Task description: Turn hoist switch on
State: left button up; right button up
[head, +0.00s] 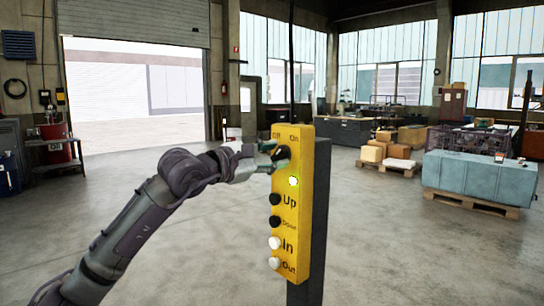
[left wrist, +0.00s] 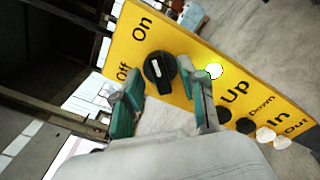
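The yellow control box (head: 291,222) stands upright on a dark post in the head view. Its black rotary switch (head: 281,155) sits near the top, under the "Off" and "On" labels. In the left wrist view the switch (left wrist: 160,71) bears a white mark that points roughly toward "On". A yellow-green light (head: 293,181) glows below the switch. My left gripper (head: 266,160) is at the switch from the left. In the left wrist view its green fingers (left wrist: 166,92) are apart, one on each side of the switch's near edge; I cannot tell whether they touch it. My right gripper is not in view.
Black and white buttons (head: 275,221) marked Up, Down, In and Out run down the box below the light. A grey-blue block on a pallet (head: 470,203) and cardboard boxes (head: 373,153) stand at the right. The floor around the post is clear.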

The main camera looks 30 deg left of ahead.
pick_arm(q)
jog(key=v, duration=1.2)
dwell(0.6)
